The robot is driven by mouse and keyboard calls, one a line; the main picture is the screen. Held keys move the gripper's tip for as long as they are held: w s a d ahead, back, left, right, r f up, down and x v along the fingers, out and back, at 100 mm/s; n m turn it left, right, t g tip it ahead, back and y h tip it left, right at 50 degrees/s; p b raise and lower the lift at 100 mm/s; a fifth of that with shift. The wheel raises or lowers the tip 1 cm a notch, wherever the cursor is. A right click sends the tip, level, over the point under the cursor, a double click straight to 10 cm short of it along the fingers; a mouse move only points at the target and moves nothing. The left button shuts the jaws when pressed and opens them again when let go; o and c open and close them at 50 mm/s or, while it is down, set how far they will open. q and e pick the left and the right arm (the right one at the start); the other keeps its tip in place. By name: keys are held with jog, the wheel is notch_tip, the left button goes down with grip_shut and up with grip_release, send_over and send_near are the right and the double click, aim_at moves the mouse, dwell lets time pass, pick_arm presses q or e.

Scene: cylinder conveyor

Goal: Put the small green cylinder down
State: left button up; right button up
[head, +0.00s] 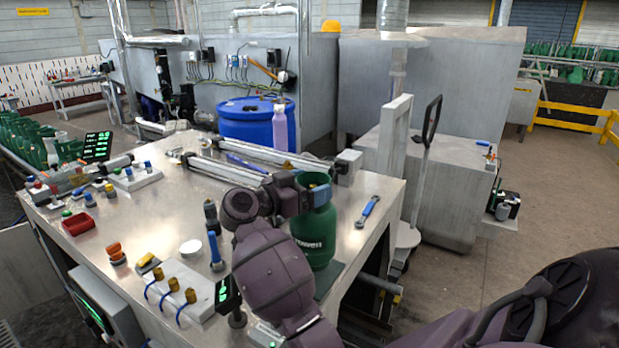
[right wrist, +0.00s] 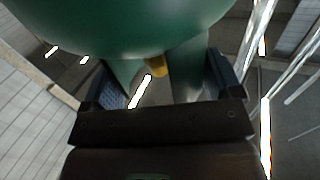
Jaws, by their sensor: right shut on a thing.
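The small green cylinder (head: 314,240) stands upright at the right front part of the metal worktable (head: 180,236), over or on a dark flat patch (head: 328,282) near the table's edge. I cannot tell whether its base touches. My right gripper (head: 318,192) is shut on the cylinder's top part, reaching it from the left. In the right wrist view the green body (right wrist: 140,28) fills the top, with my gripper's fingers (right wrist: 166,88) on both sides of its neck. My left gripper is not in view.
A blue-handled tool (head: 368,210) lies right of the cylinder. A valve block with yellow fittings (head: 180,290) and a blue-handled lever (head: 214,248) stand to the left. Long metal actuators (head: 228,170) lie behind. A blue drum (head: 256,124) stands beyond the table.

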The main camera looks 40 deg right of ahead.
jog(key=shift+f, duration=1.75)
jog(key=o, duration=1.7)
jog(key=shift+f, duration=0.15)
jog(key=shift+a, duration=0.25)
pick_arm(q)
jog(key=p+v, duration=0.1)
jog(key=p, duration=0.1)
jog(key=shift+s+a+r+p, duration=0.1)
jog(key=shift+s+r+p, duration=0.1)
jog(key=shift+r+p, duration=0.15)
pick_arm(e)
jog(key=a, duration=0.7)
jog(key=shift+w, duration=0.4)
